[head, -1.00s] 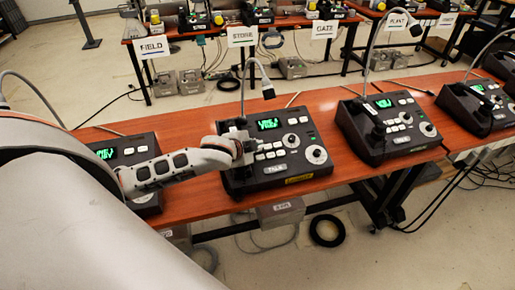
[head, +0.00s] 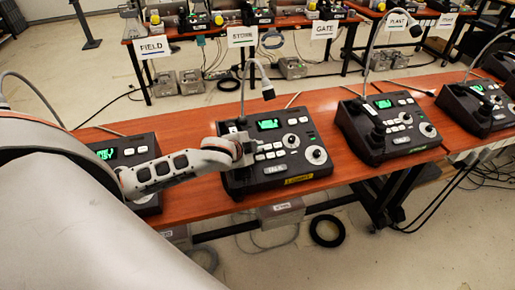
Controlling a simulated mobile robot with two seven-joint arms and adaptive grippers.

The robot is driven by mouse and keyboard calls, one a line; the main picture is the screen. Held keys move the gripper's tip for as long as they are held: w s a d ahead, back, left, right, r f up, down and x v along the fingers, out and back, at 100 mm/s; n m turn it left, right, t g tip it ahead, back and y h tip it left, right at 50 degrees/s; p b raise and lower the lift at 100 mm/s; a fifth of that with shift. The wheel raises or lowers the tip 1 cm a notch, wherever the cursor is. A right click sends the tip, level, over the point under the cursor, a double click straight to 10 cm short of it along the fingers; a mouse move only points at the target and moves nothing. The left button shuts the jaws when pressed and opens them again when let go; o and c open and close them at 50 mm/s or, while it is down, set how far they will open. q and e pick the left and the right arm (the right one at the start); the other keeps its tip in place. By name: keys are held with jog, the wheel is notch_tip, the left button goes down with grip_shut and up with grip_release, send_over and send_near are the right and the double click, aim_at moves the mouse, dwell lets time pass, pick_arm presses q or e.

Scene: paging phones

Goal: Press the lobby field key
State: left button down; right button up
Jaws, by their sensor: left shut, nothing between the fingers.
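My left gripper (head: 246,147) is shut and empty at the left part of this console's panel, beside the white keys. It hides some of the keys there, and I cannot tell whether it touches one. The field key itself cannot be made out. My right gripper is not in view.
Similar consoles stand to the right (head: 390,132), further right (head: 481,112), and at left (head: 126,150), partly behind my arm. Signs FIELD (head: 151,47), STORE (head: 241,36) and GATE (head: 324,30) hang on the back table. Gooseneck microphones rise above the consoles.

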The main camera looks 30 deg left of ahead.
pick_arm(q)
jog(key=shift+f, duration=0.3)
dwell(0.4)
jog(key=shift+r+p, duration=0.45)
jog(key=shift+p, duration=0.1)
jog(key=shift+s+d+r, duration=0.2)
jog(key=shift+r, duration=0.8)
jog(key=shift+s+d+r, duration=0.15)
jog(key=shift+d+r, duration=0.1)
jog(key=shift+r, duration=0.7)
jog(key=shift+s+d+r, duration=0.2)
jog(key=shift+r, duration=0.8)
